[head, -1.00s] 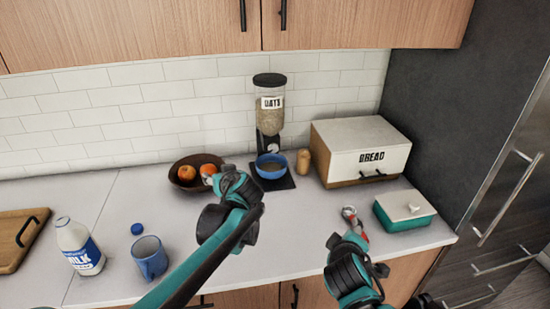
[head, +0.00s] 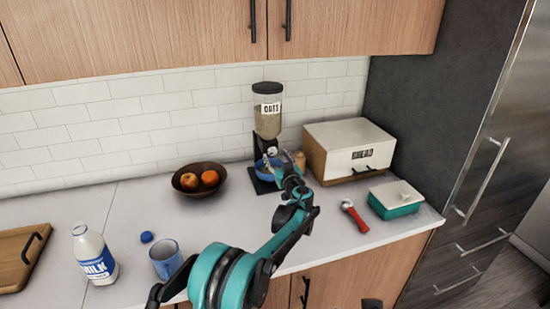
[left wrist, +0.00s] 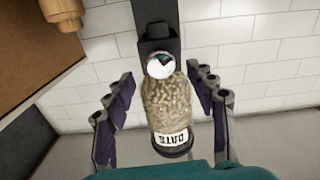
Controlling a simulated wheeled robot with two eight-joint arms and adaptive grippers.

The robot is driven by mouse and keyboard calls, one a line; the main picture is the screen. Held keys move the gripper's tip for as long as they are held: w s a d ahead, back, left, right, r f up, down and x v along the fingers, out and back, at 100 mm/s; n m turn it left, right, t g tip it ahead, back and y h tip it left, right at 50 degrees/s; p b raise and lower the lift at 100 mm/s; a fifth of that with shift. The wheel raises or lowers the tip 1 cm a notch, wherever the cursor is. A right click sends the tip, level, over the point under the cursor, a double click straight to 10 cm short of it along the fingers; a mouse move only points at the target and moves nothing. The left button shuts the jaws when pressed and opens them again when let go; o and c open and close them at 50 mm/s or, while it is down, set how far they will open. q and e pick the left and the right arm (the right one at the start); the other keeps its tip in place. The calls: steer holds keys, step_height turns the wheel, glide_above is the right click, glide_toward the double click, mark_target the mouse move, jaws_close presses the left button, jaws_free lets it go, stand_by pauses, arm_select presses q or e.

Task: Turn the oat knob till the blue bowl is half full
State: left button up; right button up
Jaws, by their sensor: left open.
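The oat dispenser (head: 268,118) stands against the tiled wall, with pale oats in its clear hopper. Its round silver knob (left wrist: 160,65) shows clearly in the left wrist view, where the dispenser appears upside down. The blue bowl (head: 262,173) sits under the dispenser on a dark base, partly hidden by my left gripper; I cannot tell its fill level. My left gripper (head: 284,164) is in front of the dispenser, open and empty. In the left wrist view its fingers stand apart on either side of the knob, with no contact visible. My right gripper is not in view.
A bread box (head: 350,150) and a small wooden jar (left wrist: 62,8) stand right of the dispenser. A fruit bowl (head: 183,188) is left.

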mark_target(272, 150)
arm_select(q)
steer(key=shift+x, duration=1.25)
steer(key=c, duration=1.2)
steer(key=shift+o, duration=0.2)
